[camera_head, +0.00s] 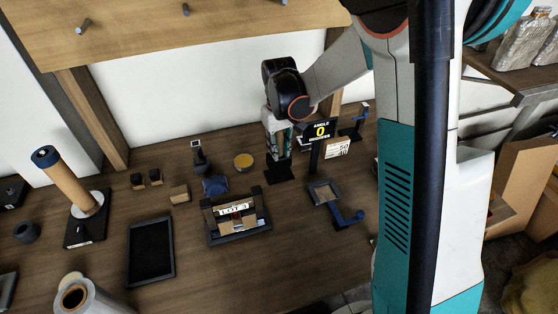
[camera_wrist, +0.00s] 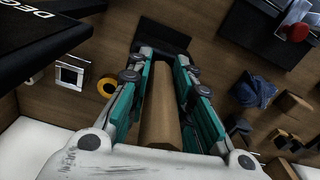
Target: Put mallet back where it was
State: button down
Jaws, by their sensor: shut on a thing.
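My gripper (camera_head: 279,147) points down over the back middle of the workbench. It also shows in the wrist view (camera_wrist: 161,62), its teal fingers shut on a brown wooden piece (camera_wrist: 160,110), which I take to be the mallet. The piece runs lengthwise between the fingers. A black flat plate (camera_wrist: 163,36) lies just beyond the fingertips; in the head view it is a dark plate (camera_head: 279,173) on the bench below my gripper. I cannot tell whether the wood touches the plate. In the head view the fingers largely hide the mallet.
A black "ANGLE 0 DEGREES" sign (camera_head: 320,131) stands close right of my gripper. A framed device (camera_head: 237,217) and small tray (camera_head: 324,193) are in front. Bare bench (camera_head: 190,265) shows at front.

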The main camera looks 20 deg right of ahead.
jog(key=shift+f+b, duration=0.7)
jog(key=shift+f, duration=1.5)
jog(key=shift+f, duration=0.1)
jog(key=c, duration=1.4)
grip_release()
